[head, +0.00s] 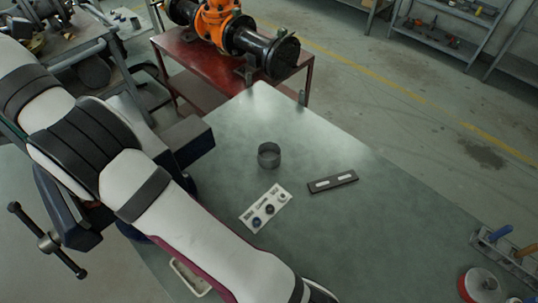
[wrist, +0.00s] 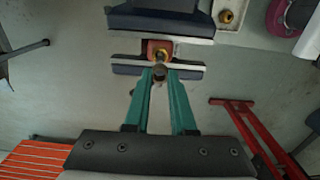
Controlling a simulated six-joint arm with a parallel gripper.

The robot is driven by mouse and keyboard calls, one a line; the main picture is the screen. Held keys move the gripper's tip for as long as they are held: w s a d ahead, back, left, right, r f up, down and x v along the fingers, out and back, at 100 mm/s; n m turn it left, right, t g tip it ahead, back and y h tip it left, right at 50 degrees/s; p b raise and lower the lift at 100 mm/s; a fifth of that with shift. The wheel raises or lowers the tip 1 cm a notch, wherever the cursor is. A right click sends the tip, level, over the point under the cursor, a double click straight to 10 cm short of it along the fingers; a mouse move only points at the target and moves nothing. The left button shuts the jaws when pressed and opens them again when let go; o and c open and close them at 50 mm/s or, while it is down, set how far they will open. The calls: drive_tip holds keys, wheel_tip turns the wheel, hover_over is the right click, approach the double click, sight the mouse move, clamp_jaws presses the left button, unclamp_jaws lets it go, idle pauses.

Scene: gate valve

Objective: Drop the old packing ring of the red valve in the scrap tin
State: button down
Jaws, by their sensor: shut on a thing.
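In the wrist view, my gripper (wrist: 159,74) has its two teal fingers closed on a small brownish-grey round thing (wrist: 159,71) at the tips. Whether this is the old packing ring is too small to tell. Just beyond the tips the red valve (wrist: 153,46), with a brass part (wrist: 161,56) at its middle, sits between the jaws of a dark blue vise (wrist: 160,20). Any contact with the valve cannot be told. In the head view, an open grey tin (head: 269,161) stands on the bench; my gripper and the red valve are hidden there.
On the bench (head: 225,135) lie a white card (head: 252,218) with several small parts and a dark slotted holder (head: 345,179). A red-and-white round container (head: 470,286) and a tool rack (head: 508,262) stand lower right. The bench around the tin is clear.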

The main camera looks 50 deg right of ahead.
drive_tip(key=s+d+f+m, duration=0.2)
drive_tip(key=s+d+m, duration=0.1)
drive_tip(key=d+m, duration=0.45)
drive_tip(key=s+d+f+m, duration=0.2)
drive_tip(key=s+d+m, duration=0.1)
drive_tip(key=d+m, duration=0.45)
drive_tip(key=s+d+f+n, duration=0.3)
drive_tip(key=d+f+n, duration=0.4)
drive_tip(key=d+f, duration=0.5)
drive_tip(key=s+d+f+n, duration=0.3)
drive_tip(key=d+f+n, duration=0.45)
drive_tip(key=d, duration=0.95)
drive_tip(key=shift+n, duration=0.25)
drive_tip(key=shift+s+a+f, duration=0.1)
drive_tip(key=shift+s+f, duration=0.05)
drive_tip(key=shift+f, duration=2.9)
